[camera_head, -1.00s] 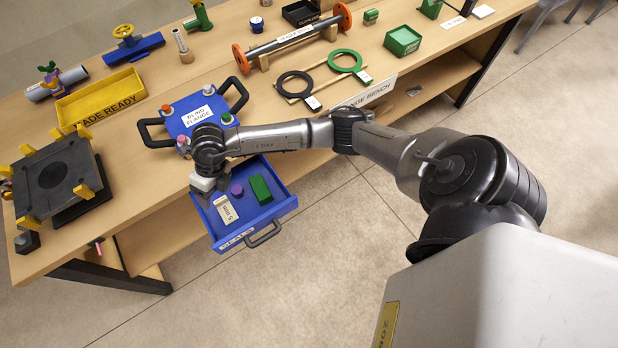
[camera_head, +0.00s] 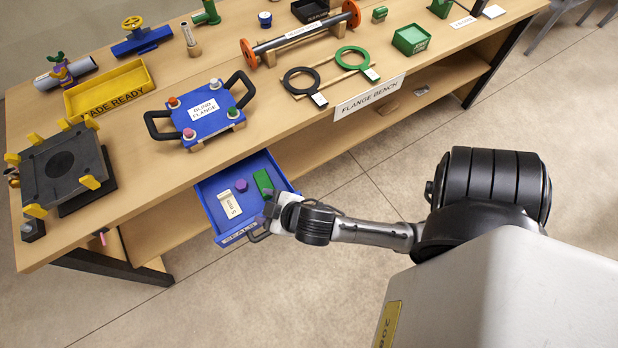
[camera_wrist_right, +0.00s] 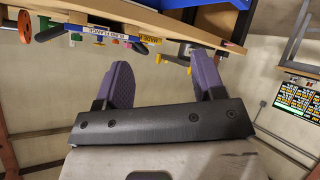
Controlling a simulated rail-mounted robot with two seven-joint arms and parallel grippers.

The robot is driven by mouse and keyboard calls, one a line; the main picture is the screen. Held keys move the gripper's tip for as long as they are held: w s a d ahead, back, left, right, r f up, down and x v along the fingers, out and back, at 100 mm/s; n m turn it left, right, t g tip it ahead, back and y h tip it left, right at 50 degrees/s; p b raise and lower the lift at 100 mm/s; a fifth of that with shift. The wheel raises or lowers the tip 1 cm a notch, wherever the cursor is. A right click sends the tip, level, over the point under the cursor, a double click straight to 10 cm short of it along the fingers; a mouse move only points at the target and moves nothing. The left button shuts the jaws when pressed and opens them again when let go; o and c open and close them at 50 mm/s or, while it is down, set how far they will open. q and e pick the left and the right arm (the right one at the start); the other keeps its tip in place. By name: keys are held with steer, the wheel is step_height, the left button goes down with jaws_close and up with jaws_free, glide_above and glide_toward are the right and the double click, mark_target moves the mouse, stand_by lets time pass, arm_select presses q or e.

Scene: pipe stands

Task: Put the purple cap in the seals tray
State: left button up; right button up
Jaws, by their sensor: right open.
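The purple cap (camera_head: 241,185) lies in the open blue drawer marked SEALS (camera_head: 214,212), between a pale block marked 5 mm (camera_head: 229,205) and a green block (camera_head: 263,182). My right gripper (camera_head: 268,212) is at the drawer's front right corner, by its dark handle (camera_head: 258,238). The wrist hides part of that corner, and I cannot tell whether the fingers touch the handle. In the right wrist view the two purple fingers (camera_wrist_right: 165,80) are apart with nothing between them. My left gripper is not in view.
Above the drawer, a blue blind flange plate (camera_head: 210,115) with coloured caps and black handles sits on the bench. A yellow tray (camera_head: 143,72) and a dark square plate (camera_head: 60,165) stand to the left. Open floor lies in front of the drawer.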

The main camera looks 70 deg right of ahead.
steer(key=s+a+f+g+y, duration=0.1)
steer(key=s+f+g, duration=0.1)
steer(key=s, duration=0.5)
steer(key=s+a+f+g+y, duration=0.1)
steer(key=s+f+g, duration=0.2)
steer(key=s+g, duration=0.2)
steer(key=shift+s+m, duration=0.4)
steer(key=shift+s, duration=0.45)
